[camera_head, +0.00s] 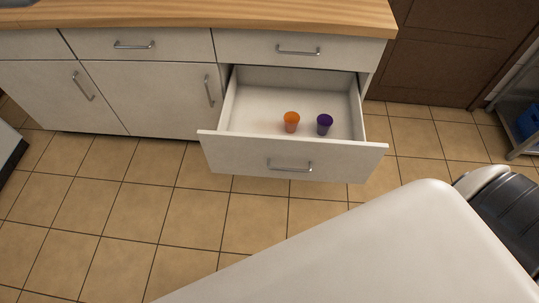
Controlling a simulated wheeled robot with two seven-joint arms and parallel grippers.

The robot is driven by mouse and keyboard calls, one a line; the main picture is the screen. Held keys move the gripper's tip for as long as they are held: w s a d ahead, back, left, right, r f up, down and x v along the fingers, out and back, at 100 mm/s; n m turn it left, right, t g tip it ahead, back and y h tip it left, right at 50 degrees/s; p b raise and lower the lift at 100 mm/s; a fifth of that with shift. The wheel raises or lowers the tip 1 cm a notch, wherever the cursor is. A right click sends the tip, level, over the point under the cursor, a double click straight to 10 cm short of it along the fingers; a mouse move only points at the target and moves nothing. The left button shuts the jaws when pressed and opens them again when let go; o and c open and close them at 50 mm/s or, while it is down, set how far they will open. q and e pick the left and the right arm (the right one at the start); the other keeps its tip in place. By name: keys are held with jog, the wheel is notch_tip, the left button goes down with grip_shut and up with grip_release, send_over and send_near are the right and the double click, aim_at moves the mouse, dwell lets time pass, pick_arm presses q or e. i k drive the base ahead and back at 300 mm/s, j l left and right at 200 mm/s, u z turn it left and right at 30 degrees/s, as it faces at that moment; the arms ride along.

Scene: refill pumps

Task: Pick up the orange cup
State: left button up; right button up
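The orange cup (291,121) stands in an open drawer (250,112), near the drawer's front panel. A purple cup (324,124) stands just to its right, apart from it by a small gap. Both cups look upright, and the tops of both are seen from above. Neither of my grippers shows in the head view, so nothing is seen holding the orange cup.
The drawer's front panel (240,156) juts out over the tiled floor (110,210). A wooden counter (200,14) runs above the cabinets. A large white part of my own body fills the lower right. A metal shelf (514,131) stands at the far right.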

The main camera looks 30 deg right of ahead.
aim_at(291, 119)
jog(key=z, duration=1.2)
